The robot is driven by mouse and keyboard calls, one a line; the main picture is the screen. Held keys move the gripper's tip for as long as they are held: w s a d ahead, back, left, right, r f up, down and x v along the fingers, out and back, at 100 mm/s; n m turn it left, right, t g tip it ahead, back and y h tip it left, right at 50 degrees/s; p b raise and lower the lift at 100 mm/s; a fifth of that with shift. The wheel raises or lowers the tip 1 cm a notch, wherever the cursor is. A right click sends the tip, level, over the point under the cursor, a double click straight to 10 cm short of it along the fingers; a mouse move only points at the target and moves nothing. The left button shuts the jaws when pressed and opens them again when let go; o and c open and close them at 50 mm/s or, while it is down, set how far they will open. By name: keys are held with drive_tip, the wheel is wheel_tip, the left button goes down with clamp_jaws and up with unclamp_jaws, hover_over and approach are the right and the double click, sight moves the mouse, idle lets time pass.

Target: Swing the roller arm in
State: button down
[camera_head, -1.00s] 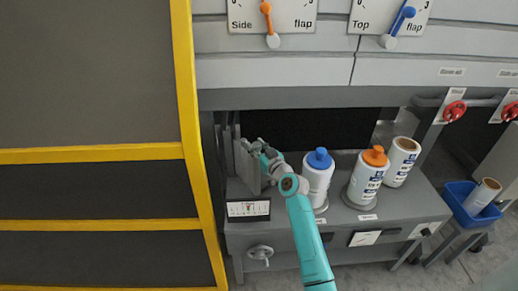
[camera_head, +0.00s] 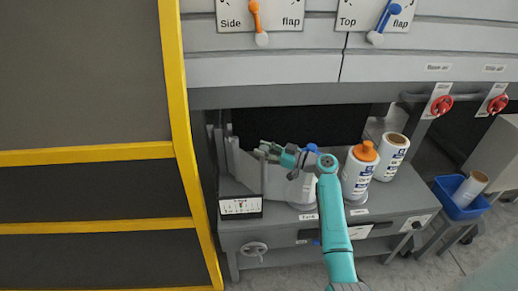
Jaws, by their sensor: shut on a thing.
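The roller arm looks like a light grey panel (camera_head: 243,165) at the left end of the dark opening, above the grey table. It slants out to the right from the left wall of the opening. My gripper (camera_head: 264,152) is at the panel's upper right edge and is shut on it. The fingertips are small here, and the exact grip point is hard to make out. My turquoise wrist and forearm cover part of the panel's right side and the blue-capped bottle behind.
The blue-capped bottle (camera_head: 311,149), orange-capped bottle (camera_head: 357,175) and a roll (camera_head: 390,158) stand to the right on the grey table (camera_head: 400,215). A small sign (camera_head: 241,206) stands at the front left. A yellow-framed rack (camera_head: 185,140) closes the left side. A blue bin (camera_head: 458,198) is far right.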

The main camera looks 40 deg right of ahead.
drive_tip(key=shift+s+d+n+y, duration=0.2)
drive_tip(key=shift+s+n+y, duration=0.1)
drive_tip(key=shift+y, duration=0.2)
drive_tip(key=shift+f+g, duration=0.1)
drive_tip(key=shift+g, duration=0.2)
drive_tip(key=c, duration=0.7)
unclamp_jaws()
drive_tip(key=shift+d, duration=0.1)
drive_tip(key=v, duration=1.2)
